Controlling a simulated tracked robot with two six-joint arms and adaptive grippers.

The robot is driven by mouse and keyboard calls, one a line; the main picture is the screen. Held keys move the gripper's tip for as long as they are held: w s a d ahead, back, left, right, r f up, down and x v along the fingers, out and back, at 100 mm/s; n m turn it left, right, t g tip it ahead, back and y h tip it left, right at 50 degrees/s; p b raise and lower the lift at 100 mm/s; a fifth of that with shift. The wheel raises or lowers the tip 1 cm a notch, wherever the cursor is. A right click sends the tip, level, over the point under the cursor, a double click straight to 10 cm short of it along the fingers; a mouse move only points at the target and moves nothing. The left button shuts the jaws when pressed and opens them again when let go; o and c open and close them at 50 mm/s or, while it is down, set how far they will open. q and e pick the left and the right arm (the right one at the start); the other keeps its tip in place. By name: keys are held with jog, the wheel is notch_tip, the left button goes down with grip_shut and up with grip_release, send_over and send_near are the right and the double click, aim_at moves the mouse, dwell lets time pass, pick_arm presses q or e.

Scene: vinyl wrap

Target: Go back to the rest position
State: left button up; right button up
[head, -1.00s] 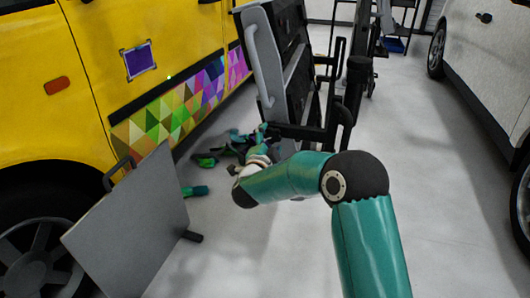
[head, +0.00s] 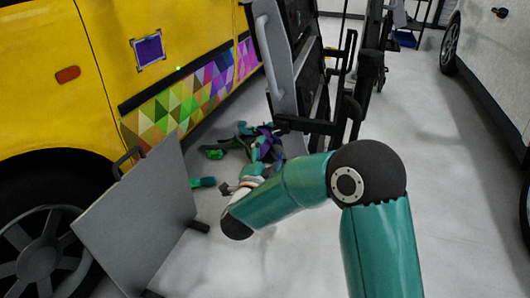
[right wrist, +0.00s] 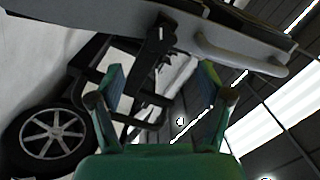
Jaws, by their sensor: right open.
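My right arm reaches in from the lower right of the head view, with its forearm bent toward the left. My right gripper (head: 264,149) is small and partly hidden beyond the wrist, low in front of the dark cart. In the right wrist view, its two green fingers (right wrist: 160,98) stand wide apart with nothing between them. My left gripper cannot be made out in the head view.
The yellow van (head: 40,110) with a colourful triangle strip (head: 175,105) stands at left. A grey panel (head: 140,220) leans by its wheel. A dark cart with a grey handle (head: 274,55) stands ahead. A white vehicle (head: 490,85) is at right.

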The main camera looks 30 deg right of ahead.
jog(key=s+a+f+n+g+y, duration=0.1)
jog(key=s+f+n+y, duration=0.25)
jog(key=f, duration=0.95)
jog(key=s+a+f+n+g+y, duration=0.15)
jog(key=f+n+y, duration=0.25)
jog(key=f, duration=0.8)
jog(key=s+a+f+n+g+y, duration=0.4)
jog(key=s+a+f+n+y, duration=0.15)
jog(key=s+a+f, duration=0.45)
jog(key=s+a+f+n+g+y, duration=0.1)
jog(key=s+a+n+g+y, duration=0.15)
jog(key=s, duration=0.45)
jog(key=s+a+f+n+g+y, duration=0.1)
jog(key=s+a+f+n+g, duration=0.1)
jog(key=s+a+n+g, duration=0.3)
notch_tip(320, 180, up, 35)
jog(key=s+d+m+t+p, duration=0.1)
jog(key=p, duration=3.3)
jog(key=shift+s+d+f+m+t, duration=0.15)
jog(key=shift+s+f+m+t, duration=0.05)
jog(key=shift+m+t, duration=0.2)
